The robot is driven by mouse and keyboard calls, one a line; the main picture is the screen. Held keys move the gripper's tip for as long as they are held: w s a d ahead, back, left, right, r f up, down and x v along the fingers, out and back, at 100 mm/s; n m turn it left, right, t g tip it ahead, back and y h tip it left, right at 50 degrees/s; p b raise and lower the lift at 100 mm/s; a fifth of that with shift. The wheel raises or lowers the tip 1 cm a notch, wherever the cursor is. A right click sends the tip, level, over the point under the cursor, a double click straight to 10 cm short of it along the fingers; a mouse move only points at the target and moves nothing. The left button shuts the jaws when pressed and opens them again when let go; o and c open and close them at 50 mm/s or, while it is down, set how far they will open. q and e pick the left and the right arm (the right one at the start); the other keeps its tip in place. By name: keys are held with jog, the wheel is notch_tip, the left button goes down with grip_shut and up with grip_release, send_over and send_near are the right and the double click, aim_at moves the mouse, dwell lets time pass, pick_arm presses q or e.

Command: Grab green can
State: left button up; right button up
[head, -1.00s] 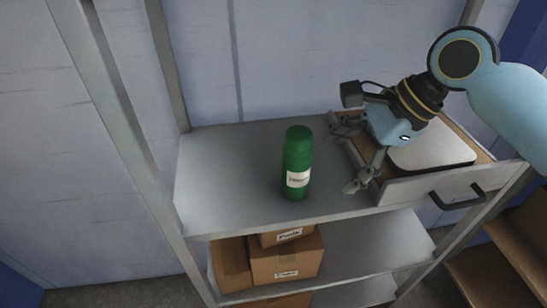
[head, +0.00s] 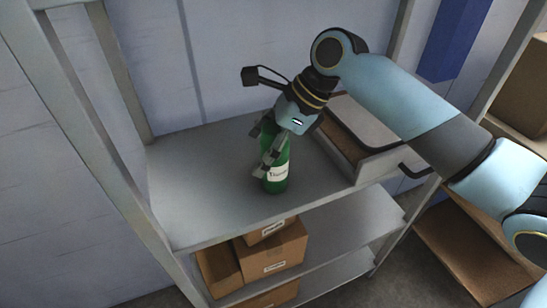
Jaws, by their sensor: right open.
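The green can (head: 276,176) is a tall, bottle-like cylinder with a white label. It stands upright on the grey top shelf (head: 195,185) in the head view. My right gripper (head: 266,150) is at the can, with its fingers around the upper part and partly hiding its top. The fingers are open; I cannot tell whether they touch the can. My left gripper is not in view.
An open drawer-like box (head: 372,160) stands on the shelf right of the can, partly behind my right arm. Cardboard boxes (head: 272,254) sit on the shelf below. A metal upright (head: 85,125) bounds the shelf at the left. The shelf left of the can is clear.

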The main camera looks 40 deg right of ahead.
grip_shut()
dwell(0.5)
jog(key=shift+r, duration=0.1)
